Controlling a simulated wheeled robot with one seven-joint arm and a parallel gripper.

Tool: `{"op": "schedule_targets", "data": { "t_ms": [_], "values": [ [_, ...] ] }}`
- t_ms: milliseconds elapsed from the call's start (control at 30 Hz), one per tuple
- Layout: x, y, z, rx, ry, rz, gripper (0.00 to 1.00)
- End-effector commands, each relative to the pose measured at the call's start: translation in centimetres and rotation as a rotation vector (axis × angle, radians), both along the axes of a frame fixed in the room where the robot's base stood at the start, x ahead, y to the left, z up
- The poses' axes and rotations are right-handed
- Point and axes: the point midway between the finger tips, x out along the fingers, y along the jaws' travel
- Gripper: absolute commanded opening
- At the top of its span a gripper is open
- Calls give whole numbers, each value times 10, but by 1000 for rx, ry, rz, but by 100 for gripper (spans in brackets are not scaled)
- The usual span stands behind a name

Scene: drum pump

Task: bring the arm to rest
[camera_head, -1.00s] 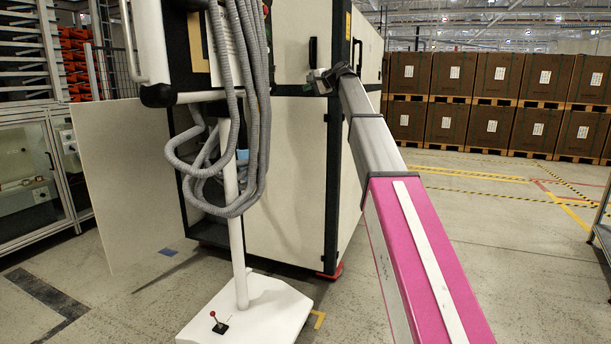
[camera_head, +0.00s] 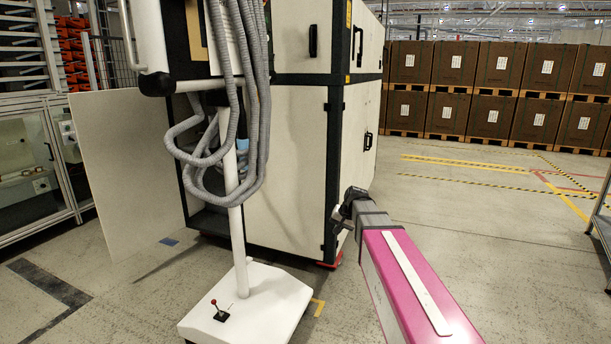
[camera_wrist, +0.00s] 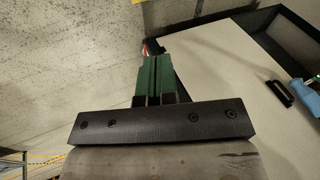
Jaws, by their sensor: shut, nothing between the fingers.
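My gripper shows in the wrist view (camera_wrist: 153,78), its green fingers pressed together with nothing between them. In the head view my arm, pink and grey, comes in from the lower right, and its dark end stands in front of the right edge of the large white cabinet (camera_head: 288,165). The gripper's fingers are too small and dark to make out there.
Stacked brown boxes (camera_head: 455,63) on pallets line the back right. A metal-framed glass cabinet (camera_head: 25,170) is at the left. A metal rack edge (camera_head: 600,232) shows at the far right. The floor between the cabinet and the boxes is clear.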

Motion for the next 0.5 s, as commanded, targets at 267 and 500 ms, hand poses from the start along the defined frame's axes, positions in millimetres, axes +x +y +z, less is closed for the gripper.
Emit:
{"op": "schedule_targets", "data": {
  "t_ms": [267,500],
  "values": [
    [-131,-36,-93,-199,137,117,0],
    [-208,-59,-133,-318,228,206,0]
  ]
}}
